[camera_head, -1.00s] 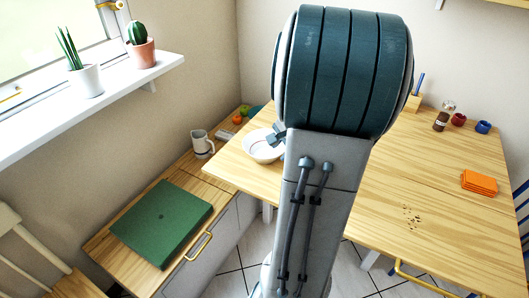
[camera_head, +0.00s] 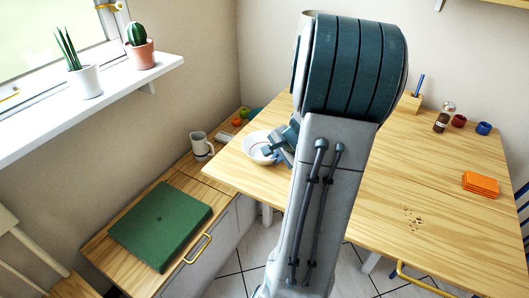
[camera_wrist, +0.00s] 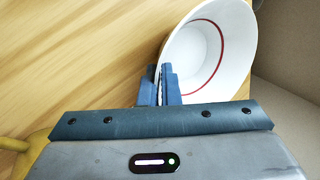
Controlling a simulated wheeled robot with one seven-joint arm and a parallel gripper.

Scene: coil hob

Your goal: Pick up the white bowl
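The white bowl (camera_head: 253,150), with a thin red ring inside, is at the left end of the wooden table in the head view. In the wrist view the bowl (camera_wrist: 235,45) fills the upper right. My gripper (camera_head: 279,150) is at the bowl's right side in the head view. In the wrist view my gripper's blue fingers (camera_wrist: 159,80) are close together with the bowl's near wall between them, one finger inside and one outside. The fingers partly hide the rim. I cannot tell whether the bowl is clear of the table.
The wooden table (camera_head: 400,185) is mostly clear. Orange cloths (camera_head: 480,184), small jars (camera_head: 459,120) and a pen holder (camera_head: 410,102) are on its right and back. A pitcher (camera_head: 201,146) and a green box (camera_head: 160,225) stand on the lower counter at left.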

